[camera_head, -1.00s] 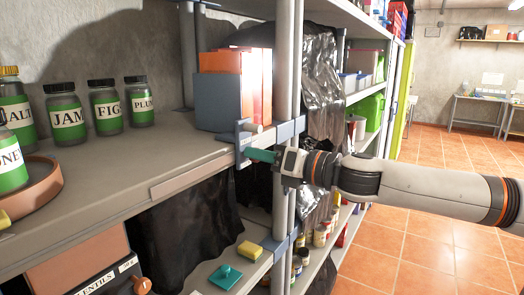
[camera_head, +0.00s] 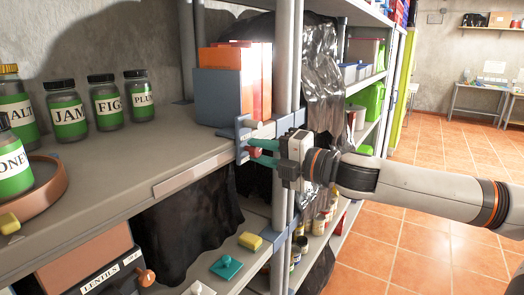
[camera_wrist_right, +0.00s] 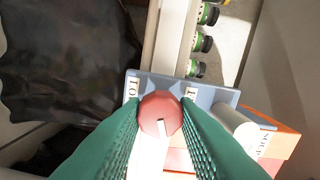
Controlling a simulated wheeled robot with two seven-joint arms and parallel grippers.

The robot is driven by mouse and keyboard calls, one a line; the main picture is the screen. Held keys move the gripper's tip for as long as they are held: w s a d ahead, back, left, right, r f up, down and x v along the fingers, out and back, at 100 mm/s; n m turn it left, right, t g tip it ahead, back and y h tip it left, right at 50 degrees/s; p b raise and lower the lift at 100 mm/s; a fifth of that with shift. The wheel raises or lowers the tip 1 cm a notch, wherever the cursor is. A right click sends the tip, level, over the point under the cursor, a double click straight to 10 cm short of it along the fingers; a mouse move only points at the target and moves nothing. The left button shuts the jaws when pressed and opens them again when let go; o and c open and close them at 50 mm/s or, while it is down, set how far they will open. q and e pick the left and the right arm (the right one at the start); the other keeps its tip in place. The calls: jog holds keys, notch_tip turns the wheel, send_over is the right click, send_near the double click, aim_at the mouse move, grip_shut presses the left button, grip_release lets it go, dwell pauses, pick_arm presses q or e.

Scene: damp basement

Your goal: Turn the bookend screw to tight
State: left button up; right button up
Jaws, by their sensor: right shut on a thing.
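The blue-grey bookend (camera_head: 218,98) stands on the upper shelf against orange boxes, its clamp part (camera_head: 243,136) at the shelf's front edge. Its red faceted screw knob (camera_wrist_right: 161,112) shows in the wrist view, with a white mark on its face pointing toward the bottom of the picture. Partly cut-off labels flank the knob on the bookend's plate (camera_wrist_right: 224,97). My right gripper (camera_head: 262,152) has its green fingers on either side of the knob, shut on it. The fingers hide the knob's sides. My left gripper is not in view.
Jars with green labels (camera_head: 69,115) stand on the shelf (camera_head: 150,160) to the left, one on a round brown tray (camera_head: 55,196). A grey post (camera_head: 284,60) rises close to my right gripper. A yellow sponge (camera_head: 250,240) lies on the lower shelf. Open tiled floor (camera_head: 420,185) is at right.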

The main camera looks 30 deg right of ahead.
jog(key=m, duration=0.5)
jog(key=shift+m, duration=0.3)
jog(key=m+b, duration=0.1)
jog(key=m, duration=0.4)
jog(key=shift+f+m, duration=0.15)
jog(key=shift+m, duration=0.15)
jog(key=m+b, duration=0.1)
jog(key=m, duration=0.4)
jog(key=shift+f+b, duration=0.1)
jog(key=shift+b, duration=0.3)
jog(key=m+b, duration=0.1)
jog(key=m, duration=0.4)
jog(key=shift+a, duration=0.1)
jog(key=o, duration=1)
